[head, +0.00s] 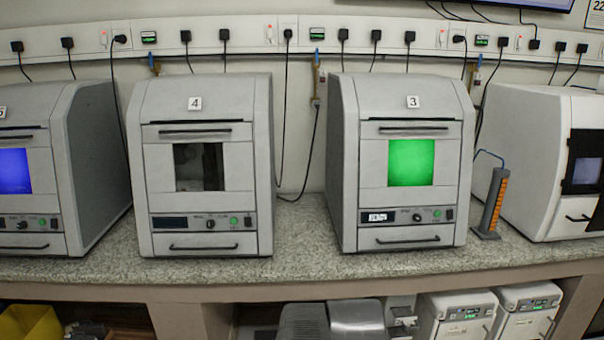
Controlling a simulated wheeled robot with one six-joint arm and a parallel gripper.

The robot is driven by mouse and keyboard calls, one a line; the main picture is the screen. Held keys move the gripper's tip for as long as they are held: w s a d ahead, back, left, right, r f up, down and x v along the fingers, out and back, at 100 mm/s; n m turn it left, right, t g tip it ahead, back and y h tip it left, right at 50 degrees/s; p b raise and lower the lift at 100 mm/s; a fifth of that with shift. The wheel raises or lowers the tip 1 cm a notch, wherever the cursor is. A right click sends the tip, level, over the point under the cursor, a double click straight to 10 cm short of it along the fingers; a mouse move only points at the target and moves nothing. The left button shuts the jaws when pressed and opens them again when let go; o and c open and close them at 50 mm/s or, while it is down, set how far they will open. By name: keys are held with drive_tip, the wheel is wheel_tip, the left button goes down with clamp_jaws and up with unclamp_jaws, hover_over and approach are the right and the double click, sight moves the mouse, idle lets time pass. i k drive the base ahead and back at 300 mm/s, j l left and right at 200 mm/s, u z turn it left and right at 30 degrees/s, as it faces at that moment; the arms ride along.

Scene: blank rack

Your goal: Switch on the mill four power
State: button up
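Mill four (260,130) is a grey-white cabinet on the worktop, left of centre in the head view, with a "4" label (195,103). Its window (198,167) is dark and unlit. Its front panel has a dark, blank display (170,222), a round black knob (210,224), a small green button (234,221) and a small dark switch (248,220) at the right end. The switch's position is too small to tell. A closed drawer with a dark handle is below the panel. My gripper is not in view.
Mill three (345,130), to the right, has a green-lit window and a lit display. The mill at far left (90,150) has a blue-lit window. A socket strip (270,35) with several plugs runs above. Cables hang between mills four and three. Bare granite worktop (300,240) lies between them.

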sight(247, 220)
drive_tip(key=i+l+u, duration=0.1)
drive_tip(key=u, duration=0.3)
drive_tip(key=l+u, duration=0.2)
drive_tip(key=u, duration=0.25)
drive_tip(key=i+l+u, duration=0.1)
drive_tip(key=u, duration=0.3)
drive_tip(key=l, duration=0.1)
